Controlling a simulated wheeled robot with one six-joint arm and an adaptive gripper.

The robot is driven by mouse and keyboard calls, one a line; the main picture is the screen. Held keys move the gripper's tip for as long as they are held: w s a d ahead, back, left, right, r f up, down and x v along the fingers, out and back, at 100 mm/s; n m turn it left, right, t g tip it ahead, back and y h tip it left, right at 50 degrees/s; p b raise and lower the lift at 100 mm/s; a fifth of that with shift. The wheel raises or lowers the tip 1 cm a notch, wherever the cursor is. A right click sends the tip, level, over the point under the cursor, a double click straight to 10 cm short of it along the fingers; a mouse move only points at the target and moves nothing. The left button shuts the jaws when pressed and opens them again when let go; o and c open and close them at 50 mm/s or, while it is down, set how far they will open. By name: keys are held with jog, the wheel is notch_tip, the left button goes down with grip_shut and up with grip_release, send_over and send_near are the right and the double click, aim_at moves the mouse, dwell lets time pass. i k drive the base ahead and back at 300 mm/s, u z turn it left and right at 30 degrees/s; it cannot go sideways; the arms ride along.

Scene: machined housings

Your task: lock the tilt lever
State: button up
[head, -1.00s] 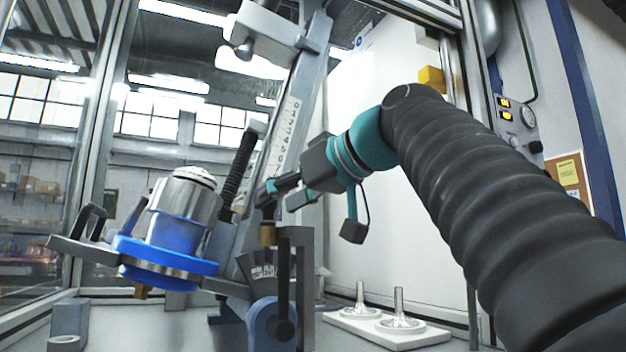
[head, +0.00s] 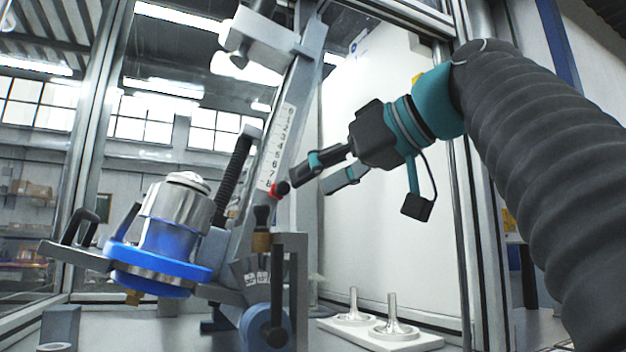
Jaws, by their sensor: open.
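My gripper (head: 310,184) is open and empty in the head view, its fingers pointing left and slightly down. A dark upright lever (head: 277,292) stands on a blue pivot hub (head: 256,326) below the gripper, clear of the fingers. A brass piece with a dark top (head: 262,238) stands next to it. I cannot tell for sure which of these is the tilt lever. The tilted fixture holds a metal housing (head: 178,210) on a blue ring (head: 155,268).
A slanted column with a numbered scale (head: 277,148) rises behind the fixture. A white plate (head: 385,338) with two metal posts lies at lower right. A grey block (head: 60,324) stands at lower left. Open space lies between the gripper and the white back panel (head: 385,70).

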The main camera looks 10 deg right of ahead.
aim_at(272, 333)
jog(key=k, duration=1)
